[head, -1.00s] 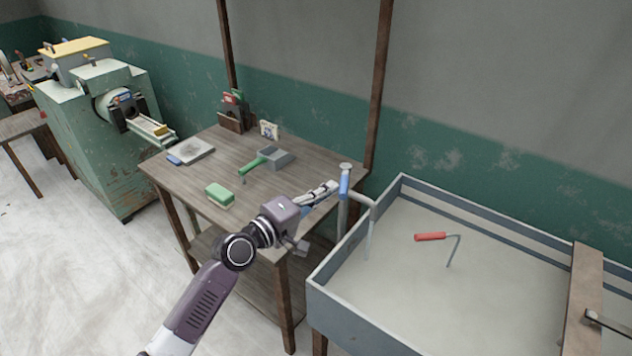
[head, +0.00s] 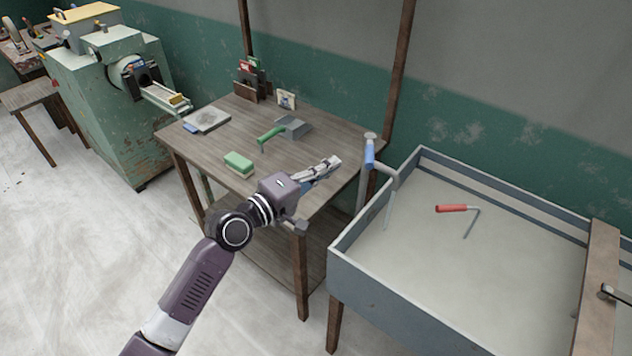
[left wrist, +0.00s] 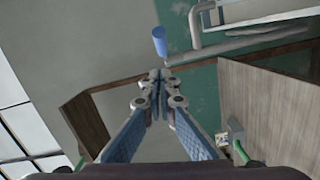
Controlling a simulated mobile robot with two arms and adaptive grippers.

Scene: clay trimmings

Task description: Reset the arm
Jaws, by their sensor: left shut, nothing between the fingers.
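My left gripper (head: 328,166) is shut and empty, held out over the front right corner of the wooden table (head: 215,150). In the left wrist view its fingertips (left wrist: 158,76) meet with nothing between them. The gripper is apart from the sponge, the scoop and the tap around it.
A green sponge (head: 239,163) and a green-handled scoop (head: 290,127) lie on the table. A blue-handled tap (head: 370,152) stands right of my gripper, by a grey tray (head: 480,250) holding a red-handled tool (head: 452,208). A green machine (head: 110,110) stands left.

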